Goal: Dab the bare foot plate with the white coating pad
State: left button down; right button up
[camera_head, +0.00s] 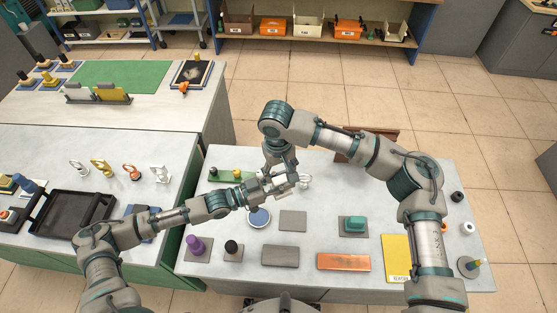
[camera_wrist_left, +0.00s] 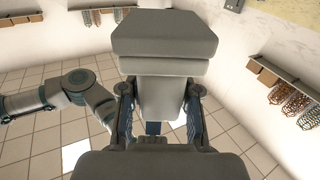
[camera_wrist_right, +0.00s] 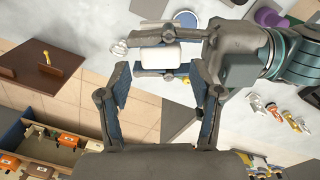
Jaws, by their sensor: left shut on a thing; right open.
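My left gripper (camera_head: 274,187) is shut on a pale block (camera_wrist_left: 165,40), which shows grey in the left wrist view and white in the right wrist view (camera_wrist_right: 160,57). My right gripper (camera_wrist_right: 161,75) is open, its fingertips close to that block; I cannot tell whether they touch it. In the head view the right gripper (camera_head: 287,176) comes down from above and overlaps the left one. A small white item (camera_head: 306,181) sits just right of the grippers. Flat grey plates (camera_head: 292,221) (camera_head: 280,256) lie on the table.
A blue round dish (camera_head: 259,218), a teal block (camera_head: 355,223), a copper plate (camera_head: 343,262), a purple knob (camera_head: 194,243) and a black knob (camera_head: 231,247) stand on the table. A yellow sheet (camera_head: 396,257) lies at right.

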aim_at(280, 180)
pick_arm(q)
jog(key=shift+a, duration=0.15)
pick_arm(e)
notch_tip(280, 180, down, 6)
jog(key=shift+f, duration=0.15)
jog(key=shift+c, duration=0.2)
jog(key=c, duration=0.8)
pick_arm(q)
jog(key=c, duration=1.2)
grip_release()
pick_arm(e)
jog(key=shift+d, duration=0.1)
jog(key=shift+c, duration=1.4)
pick_arm(q)
jog(key=o, duration=0.5)
jog(key=shift+c, duration=0.2)
